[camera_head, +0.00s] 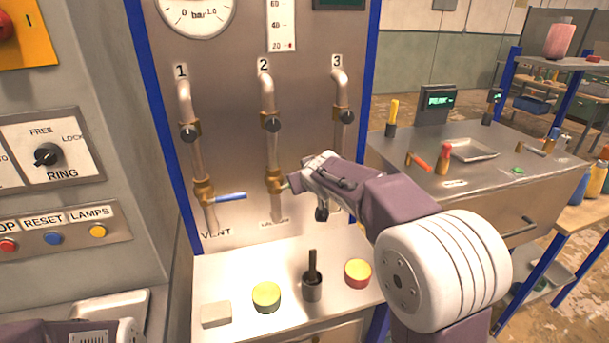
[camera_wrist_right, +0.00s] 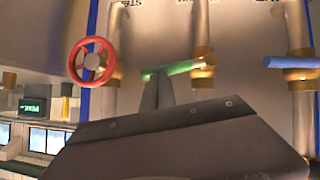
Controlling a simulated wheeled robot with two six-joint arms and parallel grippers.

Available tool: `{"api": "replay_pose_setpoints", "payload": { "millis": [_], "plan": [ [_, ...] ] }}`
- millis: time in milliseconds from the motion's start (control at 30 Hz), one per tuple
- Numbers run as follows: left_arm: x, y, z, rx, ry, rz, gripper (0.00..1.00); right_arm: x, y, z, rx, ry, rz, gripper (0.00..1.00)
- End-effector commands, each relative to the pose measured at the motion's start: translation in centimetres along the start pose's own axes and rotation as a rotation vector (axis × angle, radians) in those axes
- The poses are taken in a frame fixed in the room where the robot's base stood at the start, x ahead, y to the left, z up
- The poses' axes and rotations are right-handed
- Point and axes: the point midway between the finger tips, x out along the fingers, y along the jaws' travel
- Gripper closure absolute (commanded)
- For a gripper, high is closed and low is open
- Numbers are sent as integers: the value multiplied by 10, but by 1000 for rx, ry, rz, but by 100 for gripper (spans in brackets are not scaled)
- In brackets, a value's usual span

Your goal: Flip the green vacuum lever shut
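The green vacuum lever (camera_wrist_right: 172,69) shows in the right wrist view, where it sticks out sideways from a brass valve (camera_wrist_right: 202,72) across its pipe. In the head view this valve (camera_head: 275,181) is on pipe 2, and my right gripper (camera_head: 296,183) hides most of the lever. My right gripper's fingers (camera_wrist_right: 158,90) are together with no clear gap, their tips at the lever's free part. They look to be touching or very near it, but not around it. My left gripper is not seen; only part of my left arm shows at the bottom left.
A blue lever (camera_head: 231,196) sticks out from pipe 1's valve, left of the green one. A red handwheel (camera_wrist_right: 91,60) is on the neighbouring pipe. Below, the shelf holds a grey block (camera_head: 216,314), a green-yellow tin (camera_head: 266,297), a brush cup (camera_head: 312,287) and a red-yellow tin (camera_head: 358,273).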

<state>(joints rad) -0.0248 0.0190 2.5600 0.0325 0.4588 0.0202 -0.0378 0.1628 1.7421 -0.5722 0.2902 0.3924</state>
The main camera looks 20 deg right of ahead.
Motion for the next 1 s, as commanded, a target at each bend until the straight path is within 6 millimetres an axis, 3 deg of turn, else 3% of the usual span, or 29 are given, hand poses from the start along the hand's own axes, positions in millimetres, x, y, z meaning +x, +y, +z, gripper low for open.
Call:
{"api": "replay_pose_setpoints", "payload": {
  "millis": [867, 1000],
  "plan": [
    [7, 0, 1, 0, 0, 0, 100, 6, 2, 9, -1, 1, 0, 100],
    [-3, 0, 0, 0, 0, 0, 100, 1, 5, -2, -1, 3, 0, 100]
  ]
}}
